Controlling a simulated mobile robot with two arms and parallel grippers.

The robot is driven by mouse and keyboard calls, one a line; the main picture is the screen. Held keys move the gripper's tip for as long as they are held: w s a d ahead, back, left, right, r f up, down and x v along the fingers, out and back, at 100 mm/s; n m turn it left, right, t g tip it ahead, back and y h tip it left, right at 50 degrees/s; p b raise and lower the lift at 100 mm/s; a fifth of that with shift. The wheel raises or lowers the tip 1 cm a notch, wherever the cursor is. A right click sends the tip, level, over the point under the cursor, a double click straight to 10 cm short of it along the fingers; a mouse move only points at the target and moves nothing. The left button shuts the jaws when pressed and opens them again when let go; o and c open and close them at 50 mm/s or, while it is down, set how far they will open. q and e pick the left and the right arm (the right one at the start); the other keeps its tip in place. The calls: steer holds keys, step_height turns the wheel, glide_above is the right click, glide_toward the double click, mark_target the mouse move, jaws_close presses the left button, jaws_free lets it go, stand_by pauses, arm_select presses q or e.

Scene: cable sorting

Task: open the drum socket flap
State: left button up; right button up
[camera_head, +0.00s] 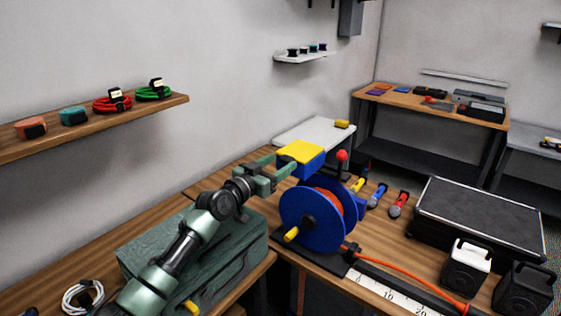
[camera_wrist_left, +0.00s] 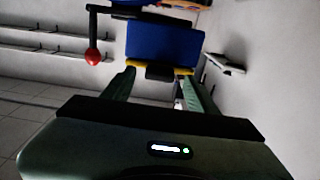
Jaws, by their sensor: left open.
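The cable drum (camera_head: 305,215) is blue with orange cable wound on it and stands on the bench. A blue socket box (camera_head: 312,166) sits above it, with the yellow flap (camera_head: 300,150) lying flat across its top. My left gripper (camera_head: 279,165) is open at the box's left side, its fingers pointing at the flap's edge. In the left wrist view, the blue box (camera_wrist_left: 162,42) is ahead of the open fingers (camera_wrist_left: 160,88), with a yellow strip and a dark tab (camera_wrist_left: 158,72) at its near edge. Contact cannot be told. My right gripper is out of view.
A red ball on a dark lever (camera_head: 342,155) stands beside the box; it also shows in the left wrist view (camera_wrist_left: 93,57). Connectors (camera_head: 377,196), a black case (camera_head: 478,220) and an orange cable (camera_head: 410,283) lie to the right. A wooden shelf (camera_head: 130,112) is at left.

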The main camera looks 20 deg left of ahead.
arm_select(q)
steer(key=shift+w+d, duration=0.2)
steer(key=shift+w, duration=0.2)
steer(key=shift+c, duration=0.4)
jaws_close()
stand_by(0.9)
